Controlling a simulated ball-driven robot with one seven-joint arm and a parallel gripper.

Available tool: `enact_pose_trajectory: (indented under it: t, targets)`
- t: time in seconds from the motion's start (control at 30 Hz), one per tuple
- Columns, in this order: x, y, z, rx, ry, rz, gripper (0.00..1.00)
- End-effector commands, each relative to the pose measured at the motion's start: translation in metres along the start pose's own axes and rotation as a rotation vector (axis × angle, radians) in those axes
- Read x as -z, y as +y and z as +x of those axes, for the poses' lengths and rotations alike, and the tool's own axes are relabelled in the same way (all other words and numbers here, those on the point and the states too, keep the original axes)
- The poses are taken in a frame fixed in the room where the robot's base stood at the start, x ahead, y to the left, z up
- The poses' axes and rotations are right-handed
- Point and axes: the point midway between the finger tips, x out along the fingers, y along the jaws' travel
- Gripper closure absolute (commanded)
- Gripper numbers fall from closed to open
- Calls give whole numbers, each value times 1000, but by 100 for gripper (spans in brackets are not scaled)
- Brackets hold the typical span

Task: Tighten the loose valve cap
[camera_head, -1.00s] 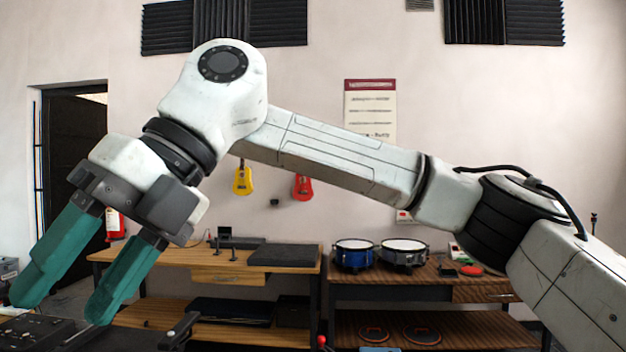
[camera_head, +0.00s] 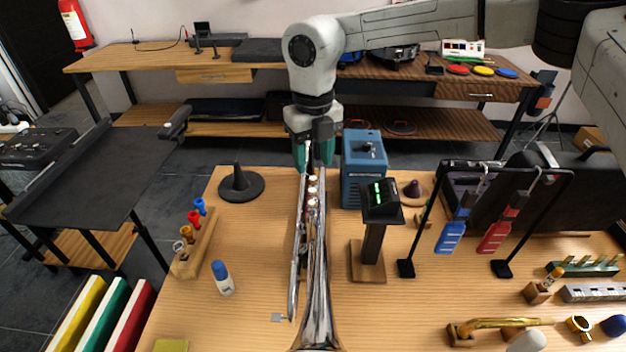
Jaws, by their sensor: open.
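A silver trumpet (camera_head: 318,290) lies lengthwise on the wooden table, its bell towards me. Several small valve tops, pale and red, show in a row at its middle, the nearest being a valve cap (camera_head: 313,203). I cannot tell which cap is loose. My gripper (camera_head: 314,165) points down at the far end of this row, with its teal fingers open. The fingers overlap the far part of the trumpet in the picture, so I cannot tell whether they touch it. Nothing shows held between them.
A blue box (camera_head: 364,170) stands close right of my gripper, with a green-lit display on a stand (camera_head: 381,200) nearer me. A black cone (camera_head: 241,183) stands left. A mouthpiece rack (camera_head: 194,240) and a blue-capped bottle (camera_head: 222,278) are front left.

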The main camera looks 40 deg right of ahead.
Motion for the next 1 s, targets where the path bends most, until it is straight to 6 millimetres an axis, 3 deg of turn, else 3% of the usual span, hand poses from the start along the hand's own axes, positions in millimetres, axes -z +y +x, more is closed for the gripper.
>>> enact_pose_trajectory:
  t: [0.2, 0.4, 0.8, 1.0]
  targets:
    - [0, 1, 39, -2, 1, 0, 51]
    - [0, 1, 62, -2, 0, 0, 51]
    - [0, 1, 70, -1, -1, 0, 51]
    - [0, 1, 69, -1, -1, 0, 69]
